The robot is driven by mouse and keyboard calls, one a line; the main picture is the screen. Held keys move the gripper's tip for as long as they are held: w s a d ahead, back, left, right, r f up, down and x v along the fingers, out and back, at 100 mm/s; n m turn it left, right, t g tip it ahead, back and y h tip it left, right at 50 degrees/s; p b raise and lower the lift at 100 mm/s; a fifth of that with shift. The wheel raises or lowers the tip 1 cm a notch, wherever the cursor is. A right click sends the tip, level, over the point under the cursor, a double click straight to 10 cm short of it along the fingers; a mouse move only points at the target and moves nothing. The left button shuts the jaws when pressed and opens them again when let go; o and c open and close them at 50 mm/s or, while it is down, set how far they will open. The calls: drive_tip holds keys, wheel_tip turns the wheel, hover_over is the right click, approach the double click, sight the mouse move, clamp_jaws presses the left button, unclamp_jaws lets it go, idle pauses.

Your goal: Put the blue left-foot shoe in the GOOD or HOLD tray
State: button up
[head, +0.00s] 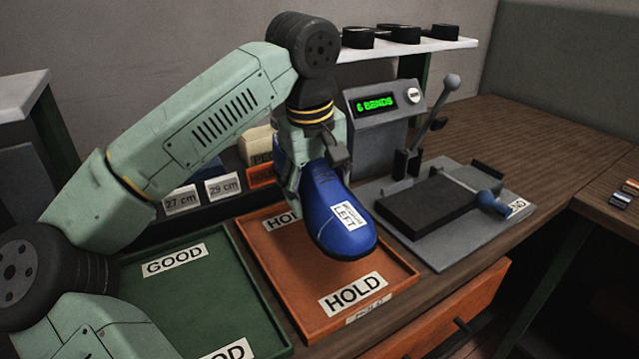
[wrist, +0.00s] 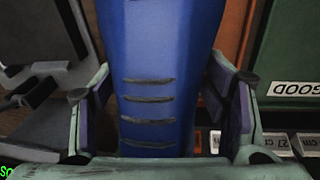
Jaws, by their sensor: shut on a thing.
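The blue shoe (head: 341,215) has a white label reading LEFT. My gripper (head: 318,170) is shut on it and holds it above the orange HOLD tray (head: 391,272), toe toward the camera. In the wrist view the blue shoe (wrist: 155,80) fills the space between the two fingers of my gripper (wrist: 165,110). The green GOOD tray (head: 187,292) lies to the left of the HOLD tray, partly behind my arm. Both trays show bare floor where visible; part of the HOLD tray is hidden by the shoe. Whether the shoe touches the tray is hard to tell.
A grey press (head: 445,205) with an upright lever and a blue-knobbed handle stands to the right. Behind it a display box (head: 385,105) reads "6 BENDS". Boxes labelled 27 cm and 29 cm (head: 222,187) stand behind the trays. A shelf (head: 415,48) holds black round items.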

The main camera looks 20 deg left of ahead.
drive_tip(key=shift+f+b, duration=3.2)
drive_tip(key=shift+f, duration=1.4)
drive_tip(key=shift+f+b, duration=0.35)
drive_tip(key=shift+f, duration=0.05)
drive_tip(key=o, duration=1.7)
drive_tip(key=shift+r, duration=0.1)
